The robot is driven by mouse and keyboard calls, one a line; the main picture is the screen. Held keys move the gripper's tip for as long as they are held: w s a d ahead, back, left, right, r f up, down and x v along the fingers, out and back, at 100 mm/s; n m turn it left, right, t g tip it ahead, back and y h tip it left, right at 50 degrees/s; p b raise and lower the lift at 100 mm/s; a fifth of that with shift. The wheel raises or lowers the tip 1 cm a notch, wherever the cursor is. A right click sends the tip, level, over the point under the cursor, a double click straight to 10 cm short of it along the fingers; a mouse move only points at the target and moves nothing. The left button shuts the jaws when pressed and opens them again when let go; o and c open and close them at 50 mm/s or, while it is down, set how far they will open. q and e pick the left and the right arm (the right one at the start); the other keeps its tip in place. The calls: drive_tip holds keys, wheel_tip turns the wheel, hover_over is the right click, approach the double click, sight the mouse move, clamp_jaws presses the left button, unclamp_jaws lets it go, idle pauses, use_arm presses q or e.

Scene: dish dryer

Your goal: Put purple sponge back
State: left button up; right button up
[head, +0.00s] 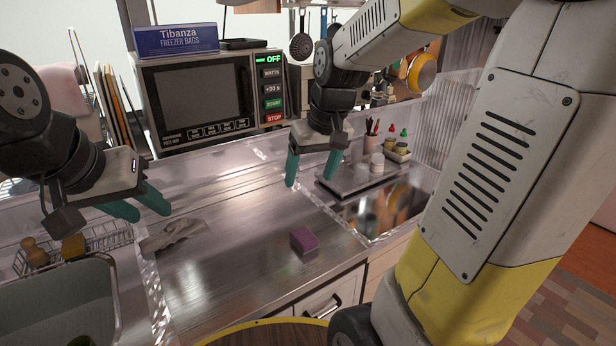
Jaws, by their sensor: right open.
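The purple sponge (304,240) lies on the metal counter (240,262), near its front edge. My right gripper (310,184) is open and empty. It hangs above the counter, up and slightly right of the sponge in the picture, with its teal fingers pointing down. My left gripper (145,208) is at the left, near a grey cloth, with its teal fingers apart and nothing seen between them. A wire basket (108,236) by the sink holds brush-like items and a yellow-brown item.
A grey cloth (174,234) lies left of the sponge. The sink (60,305) is at the lower left. A microwave (208,97) stands at the back. A tray (352,182) with jars and bottles sits at the right. The counter around the sponge is clear.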

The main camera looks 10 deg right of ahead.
drive_tip(key=s+a+r+m+t, duration=0.1)
drive_tip(key=s+r+t, duration=0.2)
drive_tip(key=s, duration=0.9)
drive_tip(key=shift+s+r+y, duration=0.2)
drive_tip(key=shift+r+y, duration=0.2)
drive_tip(key=shift+r, duration=0.5)
drive_tip(key=shift+c, duration=0.2)
